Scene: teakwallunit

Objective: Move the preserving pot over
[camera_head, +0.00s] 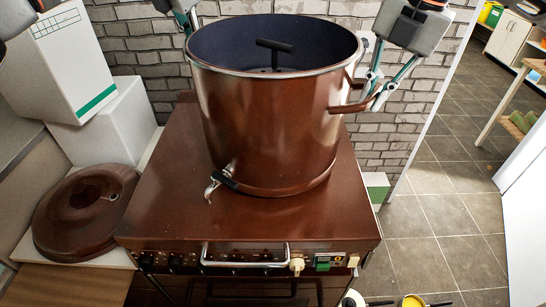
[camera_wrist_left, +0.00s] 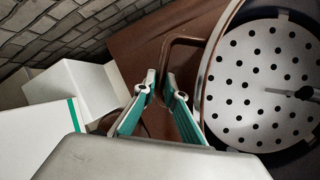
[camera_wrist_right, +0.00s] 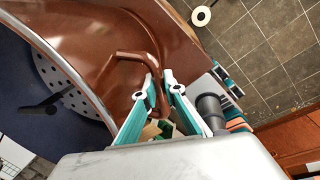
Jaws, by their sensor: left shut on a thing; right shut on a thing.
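The preserving pot (camera_head: 262,120) is large, brown and open, with a dark inside and a black T-shaped handle (camera_head: 274,45) standing in it. It is upright over the brown stove top (camera_head: 190,200); I cannot tell whether its base touches. A tap (camera_head: 220,181) sticks out low at its front. My right gripper (camera_head: 376,92) is shut on the pot's right handle (camera_wrist_right: 138,56). My left gripper (camera_wrist_left: 158,92) is shut on the pot's left handle (camera_wrist_left: 184,41); in the head view its fingertips are mostly hidden behind the pot. A perforated plate (camera_wrist_left: 258,82) shows inside the pot.
A brown round lid (camera_head: 85,208) lies on the counter left of the stove, near white boxes (camera_head: 60,62). A brick wall (camera_head: 145,60) stands close behind. The stove top is bare at the front. Tiled floor (camera_head: 440,200) is open at the right.

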